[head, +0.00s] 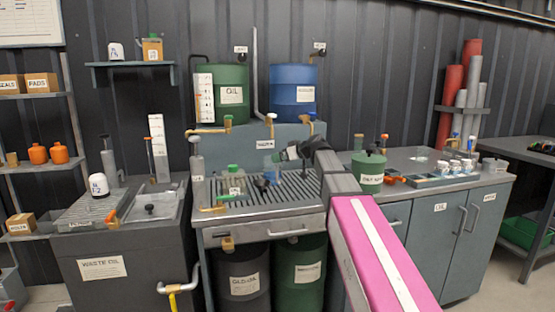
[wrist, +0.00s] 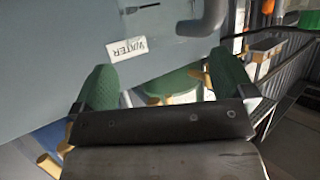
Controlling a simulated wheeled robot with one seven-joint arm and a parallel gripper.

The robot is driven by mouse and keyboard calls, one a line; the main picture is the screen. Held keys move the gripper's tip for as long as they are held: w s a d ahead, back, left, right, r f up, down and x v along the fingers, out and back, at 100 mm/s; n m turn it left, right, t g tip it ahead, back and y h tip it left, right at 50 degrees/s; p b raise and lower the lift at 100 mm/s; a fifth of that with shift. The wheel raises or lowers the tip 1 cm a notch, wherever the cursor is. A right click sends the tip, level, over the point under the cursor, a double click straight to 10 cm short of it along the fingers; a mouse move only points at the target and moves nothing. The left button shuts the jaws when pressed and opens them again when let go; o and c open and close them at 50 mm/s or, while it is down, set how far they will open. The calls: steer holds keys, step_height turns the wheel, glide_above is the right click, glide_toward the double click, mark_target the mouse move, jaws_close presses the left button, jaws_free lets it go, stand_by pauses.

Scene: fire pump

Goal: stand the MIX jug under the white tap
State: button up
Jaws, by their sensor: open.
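My gripper (head: 288,154) is open over the back of the slatted drip bench, beside the pipe board. In the wrist view its green-padded fingers (wrist: 165,78) are spread, with no jug visible between them. A small bluish clear jug (head: 271,170) stands on the slats just left of and below the gripper. A clear jug with a green top (head: 234,179) stands further left on the slats. I cannot read MIX on either jug. The white-handled tap (head: 271,117) is in the middle of the pipe board, between a green-handled tap (head: 228,121) and a blue-handled tap (head: 312,116).
The slatted bench (head: 300,196) has dark small items near the jugs. A green pot (head: 369,172) stands right of my arm. A WATER label (wrist: 127,49) is on the board close ahead.

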steer(key=v, duration=0.7)
